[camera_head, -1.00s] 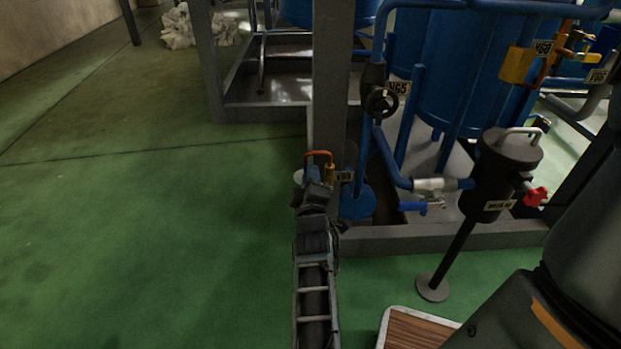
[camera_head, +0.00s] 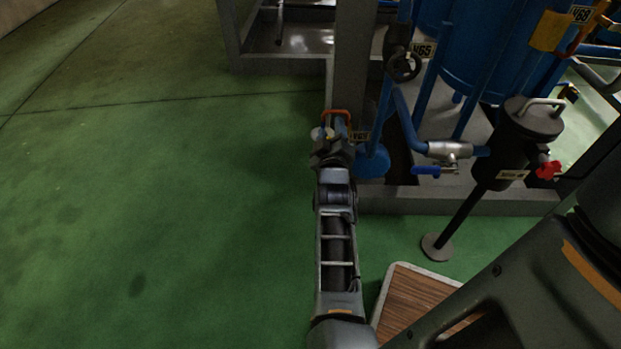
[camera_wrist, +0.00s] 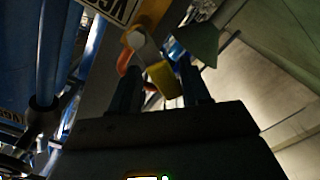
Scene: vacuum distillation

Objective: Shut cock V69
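Cock V69 stands at the front of the blue pipework, beside the grey post. Its orange handle (camera_head: 337,115) shows just beyond my gripper (camera_head: 332,142) in the head view, and its tag (camera_head: 359,137) is small and partly hidden there. In the wrist view the tag (camera_wrist: 112,8) is cut by the top edge, and a yellow part of the cock (camera_wrist: 164,79) lies in front of the fingers. The two dark fingers of my gripper (camera_wrist: 161,90) are apart, with the yellow part between or just beyond them; I cannot tell whether they touch it.
A grey post (camera_head: 351,60) rises behind the cock. Handwheel valve V65 (camera_head: 404,67) is to its right. A blue-levered valve (camera_head: 434,170) and a black canister on a stand (camera_head: 505,140) are further right. The green floor (camera_head: 150,220) at left is clear.

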